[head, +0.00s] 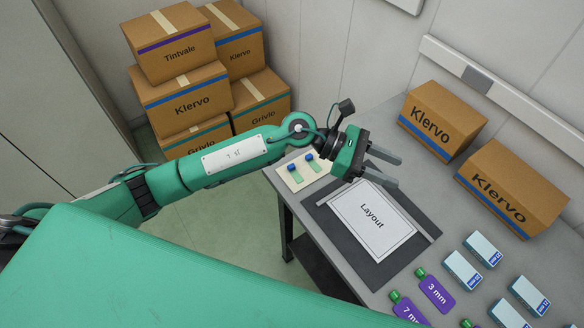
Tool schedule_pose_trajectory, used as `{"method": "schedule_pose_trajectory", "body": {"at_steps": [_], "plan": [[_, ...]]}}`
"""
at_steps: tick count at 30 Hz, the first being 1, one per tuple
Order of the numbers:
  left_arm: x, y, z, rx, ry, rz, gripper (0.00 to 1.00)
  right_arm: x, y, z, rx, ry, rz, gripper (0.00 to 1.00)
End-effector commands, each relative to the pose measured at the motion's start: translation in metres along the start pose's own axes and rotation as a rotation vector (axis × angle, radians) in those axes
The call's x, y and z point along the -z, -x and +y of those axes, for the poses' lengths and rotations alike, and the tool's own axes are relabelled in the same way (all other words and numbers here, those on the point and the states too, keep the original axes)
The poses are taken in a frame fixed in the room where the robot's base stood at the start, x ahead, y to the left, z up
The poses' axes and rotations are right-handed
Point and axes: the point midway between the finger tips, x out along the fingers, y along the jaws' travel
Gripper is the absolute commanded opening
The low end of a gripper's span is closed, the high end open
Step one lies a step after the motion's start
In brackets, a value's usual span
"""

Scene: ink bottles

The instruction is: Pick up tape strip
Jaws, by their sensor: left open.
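A beige card (290,184) lies at the table's left back corner. On it are two small green strips with dark blue ends, a left strip (296,175) and a right strip (315,166); they may be the tape strips, but they are too small to be sure. My left gripper (391,170) is open, with nothing between its two grey fingers. It is above the upper edge of the Layout sheet, to the right of the card and apart from it. My right gripper is not in view.
The white Layout sheet (371,222) lies on a dark mat (333,224) on the grey table (408,106). Two Klervo boxes, a left box (459,109) and a right box (530,176), stand at the back. Purple tags (436,291) and small pale boxes (463,270) lie at front right. Stacked cartons (182,101) stand on the floor.

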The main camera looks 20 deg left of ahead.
Motion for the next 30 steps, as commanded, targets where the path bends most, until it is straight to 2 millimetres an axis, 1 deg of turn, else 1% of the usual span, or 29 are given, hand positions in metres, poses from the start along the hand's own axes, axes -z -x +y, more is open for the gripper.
{"method": "schedule_pose_trajectory", "body": {"at_steps": [1,2,3,5,6,8,9,11,12,15,16,18,20,22,26,30], "plan": [[0.015,0.006,0.003,0.039,-0.105,0.13,0.45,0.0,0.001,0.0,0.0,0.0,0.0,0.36],[0.025,0.012,0.005,0.065,-0.163,0.209,0.45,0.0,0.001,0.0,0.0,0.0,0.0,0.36],[0.039,0.021,0.009,0.1,-0.238,0.316,0.45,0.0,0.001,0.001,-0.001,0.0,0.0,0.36],[0.06,0.039,0.017,0.151,-0.34,0.478,0.45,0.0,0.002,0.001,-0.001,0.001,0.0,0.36],[0.072,0.055,0.024,0.185,-0.401,0.588,0.45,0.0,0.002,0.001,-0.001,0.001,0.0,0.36],[0.088,0.082,0.035,0.235,-0.475,0.749,0.45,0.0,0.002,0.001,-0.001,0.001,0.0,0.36],[0.095,0.101,0.044,0.266,-0.515,0.85,0.45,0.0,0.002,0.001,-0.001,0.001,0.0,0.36],[0.103,0.129,0.055,0.308,-0.56,0.988,0.45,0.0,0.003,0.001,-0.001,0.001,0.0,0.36],[0.106,0.146,0.062,0.332,-0.58,1.07,0.45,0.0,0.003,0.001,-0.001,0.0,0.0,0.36],[0.108,0.182,0.074,0.378,-0.608,1.224,0.45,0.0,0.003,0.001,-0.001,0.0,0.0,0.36],[0.109,0.189,0.076,0.39,-0.611,1.257,0.45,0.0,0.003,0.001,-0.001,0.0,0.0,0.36],[0.108,0.202,0.081,0.405,-0.615,1.31,0.45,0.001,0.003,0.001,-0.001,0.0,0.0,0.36],[0.111,0.207,0.082,0.415,-0.615,1.334,0.45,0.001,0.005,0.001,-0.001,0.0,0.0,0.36],[0.117,0.208,0.083,0.42,-0.613,1.342,0.45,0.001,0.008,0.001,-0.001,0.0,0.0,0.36],[0.14,0.203,0.083,0.42,-0.611,1.339,0.45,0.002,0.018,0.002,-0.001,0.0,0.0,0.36],[0.167,0.197,0.085,0.42,-0.612,1.338,0.45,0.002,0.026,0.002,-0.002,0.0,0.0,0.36]]}}
